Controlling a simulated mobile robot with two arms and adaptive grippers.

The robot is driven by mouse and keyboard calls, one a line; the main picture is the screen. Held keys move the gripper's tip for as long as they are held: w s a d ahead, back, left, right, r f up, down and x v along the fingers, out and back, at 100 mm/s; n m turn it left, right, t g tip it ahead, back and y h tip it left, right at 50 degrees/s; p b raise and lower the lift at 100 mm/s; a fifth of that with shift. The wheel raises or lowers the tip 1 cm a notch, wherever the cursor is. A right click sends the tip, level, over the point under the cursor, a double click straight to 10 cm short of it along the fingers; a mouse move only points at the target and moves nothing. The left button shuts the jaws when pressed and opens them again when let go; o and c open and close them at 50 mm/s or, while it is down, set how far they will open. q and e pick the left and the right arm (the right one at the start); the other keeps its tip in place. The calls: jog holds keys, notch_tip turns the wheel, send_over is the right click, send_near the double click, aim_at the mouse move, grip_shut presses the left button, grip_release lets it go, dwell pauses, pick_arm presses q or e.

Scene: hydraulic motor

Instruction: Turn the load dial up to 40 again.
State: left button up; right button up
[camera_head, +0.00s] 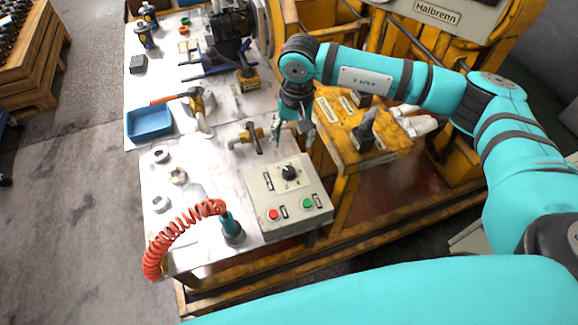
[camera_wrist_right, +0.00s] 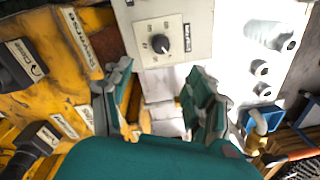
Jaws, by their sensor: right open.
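The load dial (camera_head: 289,172) is a black knob on a pale plate with markings, on top of the grey control box (camera_head: 318,186). In the right wrist view, the dial (camera_wrist_right: 161,44) and its box (camera_wrist_right: 200,15) show ahead of the fingers, with its pointer and scale too small to read surely. My right gripper (camera_head: 292,134) is beyond the box in the head view, above its far edge. Its teal fingers (camera_wrist_right: 156,88) are apart with nothing between them, and they do not touch the dial. My left gripper is not in view.
The box also has a red button (camera_head: 273,214) and a green button (camera_head: 307,203). A yellow machine with levers (camera_head: 366,130) stands to the right. A red coiled hose (camera_head: 180,233) lies at the front left.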

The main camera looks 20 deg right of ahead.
aim_at(289, 171)
jog(key=f, duration=0.4)
jog(key=f+p, duration=0.1)
jog(key=f, duration=0.4)
jog(key=f+p, duration=0.1)
jog(key=f, duration=0.4)
jog(key=shift+w+a+f, duration=0.1)
jog(key=shift+w+a, duration=0.05)
jog(key=shift+a, duration=0.2)
jog(key=c, duration=1.1)
